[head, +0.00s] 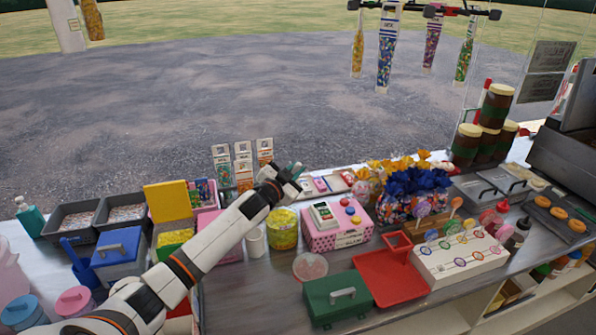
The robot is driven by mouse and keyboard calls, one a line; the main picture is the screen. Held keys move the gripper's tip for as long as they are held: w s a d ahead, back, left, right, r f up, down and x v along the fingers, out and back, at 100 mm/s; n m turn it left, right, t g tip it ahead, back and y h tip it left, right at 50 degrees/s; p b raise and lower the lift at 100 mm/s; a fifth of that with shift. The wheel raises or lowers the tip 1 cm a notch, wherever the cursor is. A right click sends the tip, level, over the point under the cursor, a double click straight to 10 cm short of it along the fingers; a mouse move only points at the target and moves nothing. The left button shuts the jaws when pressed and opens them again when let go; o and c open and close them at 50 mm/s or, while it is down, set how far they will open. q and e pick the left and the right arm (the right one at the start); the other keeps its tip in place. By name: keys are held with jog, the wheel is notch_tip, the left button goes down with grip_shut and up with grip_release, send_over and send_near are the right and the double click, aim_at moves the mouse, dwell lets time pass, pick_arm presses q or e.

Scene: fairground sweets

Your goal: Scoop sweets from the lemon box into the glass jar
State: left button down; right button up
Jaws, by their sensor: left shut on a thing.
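My left arm reaches in from the lower left, and my left gripper (288,174) is over the back of the counter. It is shut on a small teal thing (297,167), mostly hidden by the jaws, so I cannot tell what it is. An open box with a raised yellow lid (167,201) and yellow-green contents (174,238) stands to the left, behind my arm; it looks like the lemon box. A round clear vessel (310,266), perhaps the glass jar, stands on the counter right of my forearm. My right gripper is out of view.
A yellow tub (283,229) and a pink box (337,228) stand below and right of the gripper. A blue box (118,251) is at left. A green box (337,297) and red tray (392,272) are in front. Bare counter (250,295) lies beside my forearm.

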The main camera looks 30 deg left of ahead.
pick_arm(q)
jog(key=shift+a+r, duration=0.1)
jog(key=a+r+n+p, duration=0.2)
jog(key=a+n+p, duration=0.1)
jog(key=a+n, duration=0.2)
jog(key=shift+a+r+n+p, duration=0.3)
jog(key=shift+a+r+n, duration=0.1)
jog(key=shift+a, duration=0.35)
jog(key=shift+s, duration=0.15)
